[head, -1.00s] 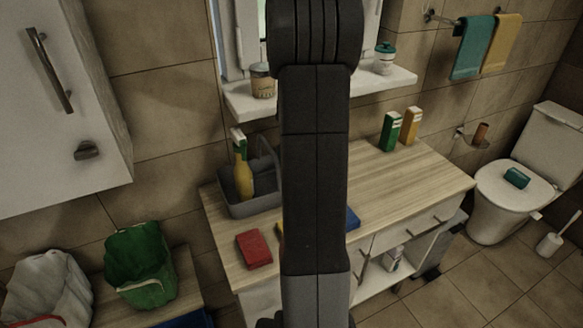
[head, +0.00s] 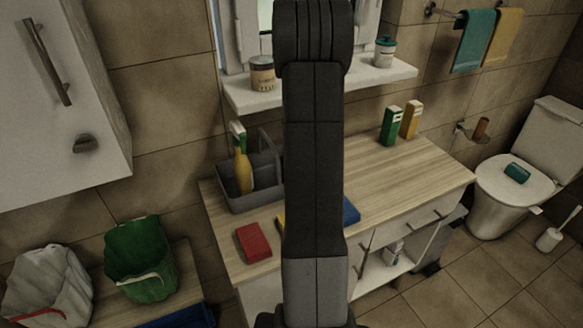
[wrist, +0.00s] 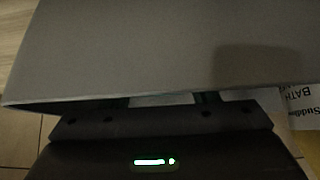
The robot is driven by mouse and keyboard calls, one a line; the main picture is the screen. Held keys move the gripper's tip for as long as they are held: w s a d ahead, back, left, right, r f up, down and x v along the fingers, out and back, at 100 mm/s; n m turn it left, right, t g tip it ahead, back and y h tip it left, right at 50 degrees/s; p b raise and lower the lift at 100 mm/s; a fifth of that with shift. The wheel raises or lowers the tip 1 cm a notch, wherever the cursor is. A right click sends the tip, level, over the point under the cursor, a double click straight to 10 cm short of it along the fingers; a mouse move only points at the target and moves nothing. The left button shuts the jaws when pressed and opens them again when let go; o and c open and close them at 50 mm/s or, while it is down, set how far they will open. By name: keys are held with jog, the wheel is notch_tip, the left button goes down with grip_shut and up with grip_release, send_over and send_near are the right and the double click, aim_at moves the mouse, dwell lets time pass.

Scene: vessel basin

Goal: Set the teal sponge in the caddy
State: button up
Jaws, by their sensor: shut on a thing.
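A teal block (head: 517,173), looking like the sponge, lies on the closed toilet lid at the right of the head view. The grey caddy (head: 236,202) stands on the counter at the back left, with a yellow bottle in it. My gripper (wrist: 163,100) shows only in the wrist view and is shut. A broad flat grey surface (wrist: 130,50) fills most of that view, right at the fingers. What exactly the jaws hold is hard to make out. In the head view my arm hides the gripper and the middle of the counter.
A red block (head: 253,243) and a partly hidden blue one (head: 351,211) lie on the counter (head: 400,175). Green and yellow boxes stand at its back. An open cabinet below holds a bottle (head: 394,251). Printed lettering (wrist: 298,98) shows at the wrist view's right. Bins stand at left.

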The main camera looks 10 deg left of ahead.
jog(key=o, duration=1)
jog(key=shift+s+d+r, duration=0.1)
jog(key=shift+r, duration=0.25)
jog(key=v, duration=1.1)
jog(key=shift+s, duration=0.15)
jog(key=shift+d+r, duration=0.15)
